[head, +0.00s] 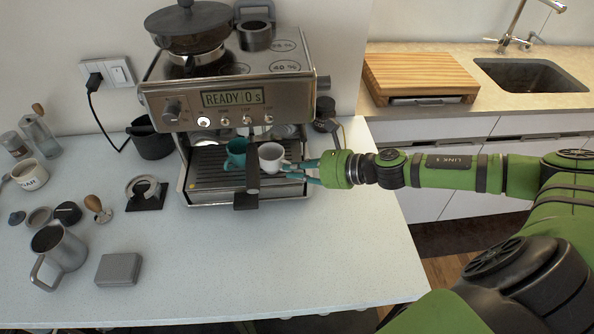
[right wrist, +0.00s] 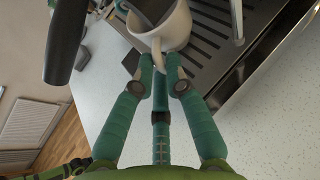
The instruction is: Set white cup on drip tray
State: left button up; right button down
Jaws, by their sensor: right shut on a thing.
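The white cup (head: 271,157) is at the drip tray (head: 212,172) of the espresso machine (head: 213,85), right of a teal cup (head: 236,153). My right gripper (head: 301,170) reaches in from the right and is shut on the white cup's handle. In the right wrist view the white cup (right wrist: 166,24) is upright between the fingertips (right wrist: 160,75), over or on the slatted tray (right wrist: 222,40). I cannot tell whether its base touches the tray. The portafilter (head: 252,185) sticks out in front and partly hides the tray. My left gripper is not in view.
A steel milk jug (head: 65,250), a grey box (head: 119,269), a tamper (head: 97,208) and a black stand (head: 147,194) are on the counter at left. The counter in front of the machine is clear. A wooden board (head: 418,75) and sink (head: 530,75) are at back right.

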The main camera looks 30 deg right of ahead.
jog(key=shift+w+d+r+p, duration=0.15)
jog(key=shift+w+p, duration=0.3)
jog(key=shift+w, duration=0.05)
jog(key=shift+w+d+p, duration=0.2)
jog(key=shift+w+d, duration=0.05)
jog(key=shift+w, duration=0.3)
jog(key=shift+w+d+p, duration=0.15)
jog(key=shift+w+d, duration=0.1)
jog(key=shift+w, duration=0.25)
jog(key=shift+f, duration=0.2)
jog(key=shift+f+b, duration=0.25)
jog(key=shift+b, duration=0.1)
